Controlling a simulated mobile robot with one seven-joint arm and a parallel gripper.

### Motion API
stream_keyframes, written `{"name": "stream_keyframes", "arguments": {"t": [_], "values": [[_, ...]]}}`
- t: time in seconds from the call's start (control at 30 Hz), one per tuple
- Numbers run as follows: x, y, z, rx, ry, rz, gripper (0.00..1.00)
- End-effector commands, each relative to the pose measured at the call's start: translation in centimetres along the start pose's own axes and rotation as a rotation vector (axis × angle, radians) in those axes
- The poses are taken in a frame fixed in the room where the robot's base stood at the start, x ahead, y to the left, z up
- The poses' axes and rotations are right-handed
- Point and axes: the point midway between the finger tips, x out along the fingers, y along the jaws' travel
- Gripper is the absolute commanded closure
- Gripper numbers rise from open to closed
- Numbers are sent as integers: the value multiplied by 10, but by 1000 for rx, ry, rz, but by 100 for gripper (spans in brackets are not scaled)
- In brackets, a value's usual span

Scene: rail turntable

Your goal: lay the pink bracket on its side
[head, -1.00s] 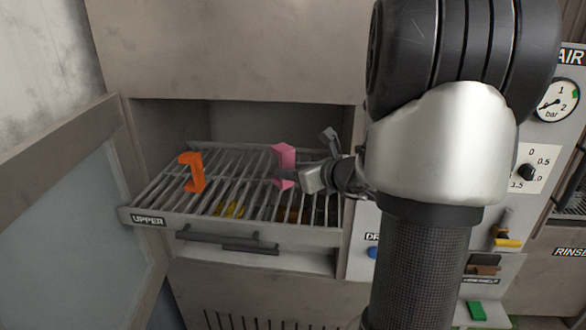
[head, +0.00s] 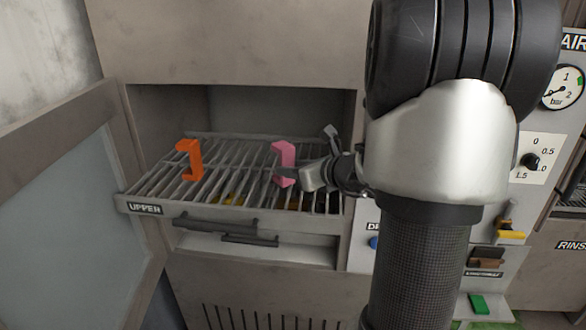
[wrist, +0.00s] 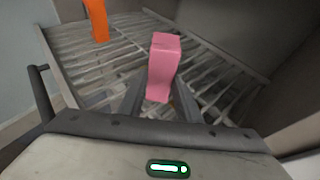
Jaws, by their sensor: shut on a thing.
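The pink bracket (head: 285,164) stands upright at the upper rack (head: 232,213), right of the rack's middle. My gripper (head: 296,175) reaches in from the right and is shut on the bracket's lower part. In the wrist view the pink bracket (wrist: 164,66) rises between the two fingers (wrist: 160,98), with its top free above them. Whether its foot touches the bars is hard to tell.
An orange bracket (head: 190,160) stands on the rack to the left, apart from the pink one; it also shows in the wrist view (wrist: 97,20). Something yellow (head: 228,199) lies below the bars. An open door (head: 75,215) stands at left. Bars between the brackets are clear.

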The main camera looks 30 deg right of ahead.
Motion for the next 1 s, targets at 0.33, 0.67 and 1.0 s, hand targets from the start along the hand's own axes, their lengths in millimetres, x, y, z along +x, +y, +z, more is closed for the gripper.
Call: {"name": "stream_keyframes", "arguments": {"t": [0.33,0.67,1.0], "values": [[2,0,-4,-1,-2,0,100],[3,0,-6,-1,-1,0,47],[-4,-1,-7,0,1,-2,47]]}}
